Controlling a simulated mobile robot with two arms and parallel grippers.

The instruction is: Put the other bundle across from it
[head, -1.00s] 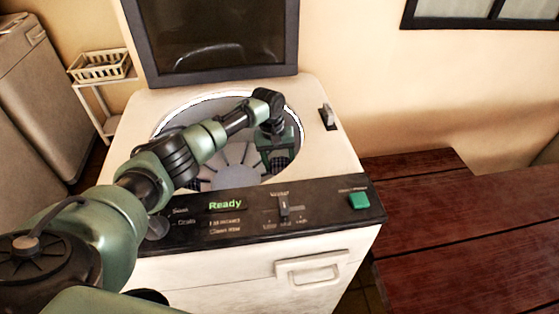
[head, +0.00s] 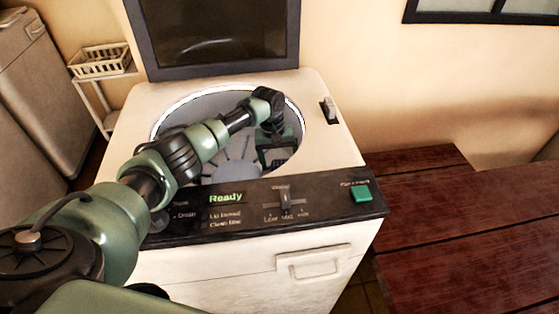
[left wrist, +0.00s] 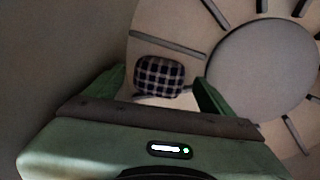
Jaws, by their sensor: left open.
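The open-topped washing machine (head: 320,165) stands ahead with its round drum (head: 215,100) showing. My left arm reaches over the control panel, and my left gripper (head: 277,158) is inside the drum at its right side. In the left wrist view a dark-and-white checkered bundle (left wrist: 160,76) lies on the drum floor by the drum wall. It shows between the two spread fingers, which are open; I cannot tell whether they touch it. In the head view the gripper mostly hides this bundle. No second bundle can be made out. My right gripper is not in view.
The dark lid (head: 215,40) stands raised behind the drum. The control panel (head: 250,205) reads "Ready" and has a green button (head: 361,193). A red-brown wooden table (head: 470,230) is at the right. A basket (head: 100,62) sits on a rack at the left.

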